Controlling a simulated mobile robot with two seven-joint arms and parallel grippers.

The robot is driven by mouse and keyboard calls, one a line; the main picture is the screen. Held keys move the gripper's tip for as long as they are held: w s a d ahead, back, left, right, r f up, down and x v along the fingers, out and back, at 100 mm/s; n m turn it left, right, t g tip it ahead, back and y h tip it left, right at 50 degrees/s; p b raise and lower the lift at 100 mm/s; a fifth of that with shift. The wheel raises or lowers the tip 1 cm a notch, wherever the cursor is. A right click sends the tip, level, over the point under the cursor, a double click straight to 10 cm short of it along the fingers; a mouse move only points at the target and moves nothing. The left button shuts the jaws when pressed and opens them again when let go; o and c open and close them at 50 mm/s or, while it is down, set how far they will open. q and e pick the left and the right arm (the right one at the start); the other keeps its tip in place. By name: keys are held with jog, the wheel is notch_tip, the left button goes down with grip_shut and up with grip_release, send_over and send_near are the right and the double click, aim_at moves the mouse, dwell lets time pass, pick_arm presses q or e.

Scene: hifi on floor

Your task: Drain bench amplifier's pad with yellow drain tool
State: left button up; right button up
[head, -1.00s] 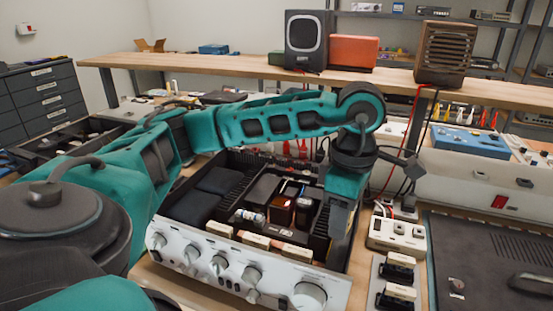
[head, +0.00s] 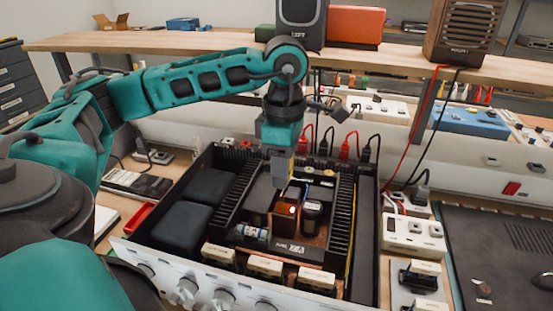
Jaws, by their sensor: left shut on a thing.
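The bench amplifier (head: 368,225) sits open on the bench with a silver front panel, dark heat-sink fins and a circuit board inside. On its board are a copper-brown block (head: 285,222) with a small orange glow, a dark round capacitor (head: 311,219) and a pale cylindrical part (head: 250,232). My left gripper (head: 281,182) points down above the middle of the board, just behind the copper-brown block. My right gripper is out of view.
Red and black plugs (head: 344,146) stand behind the amplifier. A white power strip (head: 413,236) and a dark-lidded case (head: 505,250) lie to the right. The raised shelf (head: 180,45) carries a speaker (head: 302,22) and an orange box (head: 355,27).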

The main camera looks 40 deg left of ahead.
pick_arm(q)
jog(key=b, duration=0.4)
send_over(282, 208)
jog(key=shift+f, duration=2.65)
jog(key=shift+f+b, duration=0.6)
jog(key=shift+f, duration=0.15)
jog(key=shift+w, duration=0.1)
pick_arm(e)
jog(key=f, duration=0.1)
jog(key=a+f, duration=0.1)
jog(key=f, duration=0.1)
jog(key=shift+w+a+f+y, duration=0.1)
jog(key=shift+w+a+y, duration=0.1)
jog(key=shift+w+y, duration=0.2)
pick_arm(q)
jog(key=shift+f, duration=0.1)
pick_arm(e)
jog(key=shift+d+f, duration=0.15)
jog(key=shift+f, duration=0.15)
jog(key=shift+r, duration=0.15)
pick_arm(q)
jog(key=shift+f, duration=0.1)
dwell(2.5)
